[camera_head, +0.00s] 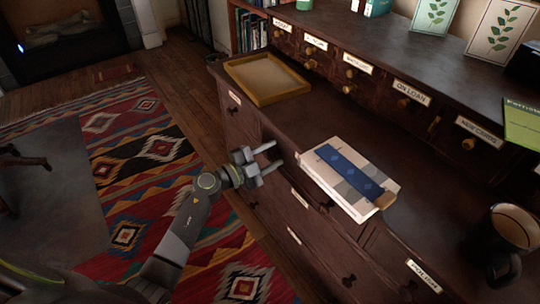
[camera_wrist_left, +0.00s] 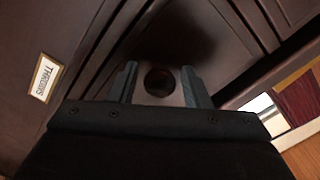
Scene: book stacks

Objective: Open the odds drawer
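My left gripper (camera_head: 270,159) is open, its two fingers pointing at the dark wooden cabinet's front (camera_head: 237,125), just below the counter edge. In the left wrist view, a dark round knob (camera_wrist_left: 159,81) shows between the open fingers; I cannot tell whether they touch it. A label reading roughly "Threads" (camera_wrist_left: 45,77) is on the wood left of the gripper. In the head view, front labels (camera_head: 300,198) and (camera_head: 234,97) are too small to read, so I cannot tell which drawer is odds. The drawers in view look shut. My right gripper is not in view.
On the counter are a tan tray (camera_head: 267,78), a book with a blue strip (camera_head: 350,176) near the front edge, and a dark mug (camera_head: 505,240). Small labelled drawers (camera_head: 410,93) line the back. Patterned rug (camera_head: 150,150) and open floor lie left.

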